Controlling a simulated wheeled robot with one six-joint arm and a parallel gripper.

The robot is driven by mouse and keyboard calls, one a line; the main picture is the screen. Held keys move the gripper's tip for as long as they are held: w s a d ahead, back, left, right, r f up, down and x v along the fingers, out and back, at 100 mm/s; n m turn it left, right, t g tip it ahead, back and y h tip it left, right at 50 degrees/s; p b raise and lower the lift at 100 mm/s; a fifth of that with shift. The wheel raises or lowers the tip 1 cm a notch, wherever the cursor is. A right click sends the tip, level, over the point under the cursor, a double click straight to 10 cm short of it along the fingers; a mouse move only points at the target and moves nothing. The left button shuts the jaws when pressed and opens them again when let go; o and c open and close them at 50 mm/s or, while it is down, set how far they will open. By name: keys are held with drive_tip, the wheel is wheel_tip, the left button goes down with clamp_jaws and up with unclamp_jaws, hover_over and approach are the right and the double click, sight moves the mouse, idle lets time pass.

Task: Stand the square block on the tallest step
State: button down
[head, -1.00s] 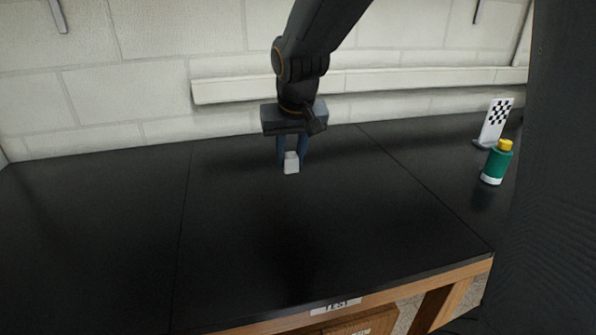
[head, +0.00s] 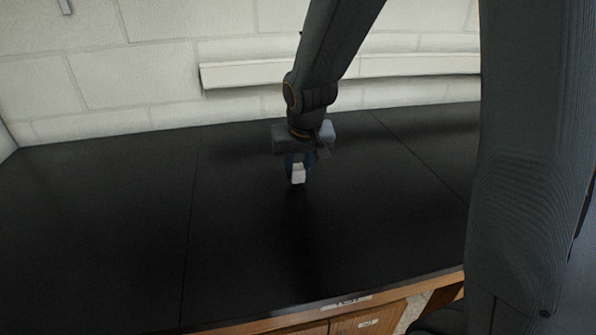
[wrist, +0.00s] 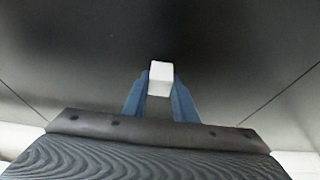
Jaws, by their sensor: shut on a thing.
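The square block (head: 298,174) is small and white. My gripper (head: 297,170) is shut on it and holds it above the black bench top; the exact height is hard to tell. In the wrist view the white block (wrist: 160,74) sits between the blue fingers of my gripper (wrist: 160,88). No steps show in either current view.
The black bench top (head: 110,230) is bare around my gripper, with thin seams across it. A pale block wall with a ledge (head: 240,76) stands behind. The bench's wooden front edge (head: 400,290) is at the bottom, with labels and drawers below.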

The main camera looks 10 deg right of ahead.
drive_tip(key=shift+f, duration=0.6)
drive_tip(key=shift+f, duration=0.2)
drive_tip(key=c, duration=1.4)
unclamp_jaws()
drive_tip(key=shift+c, duration=0.2)
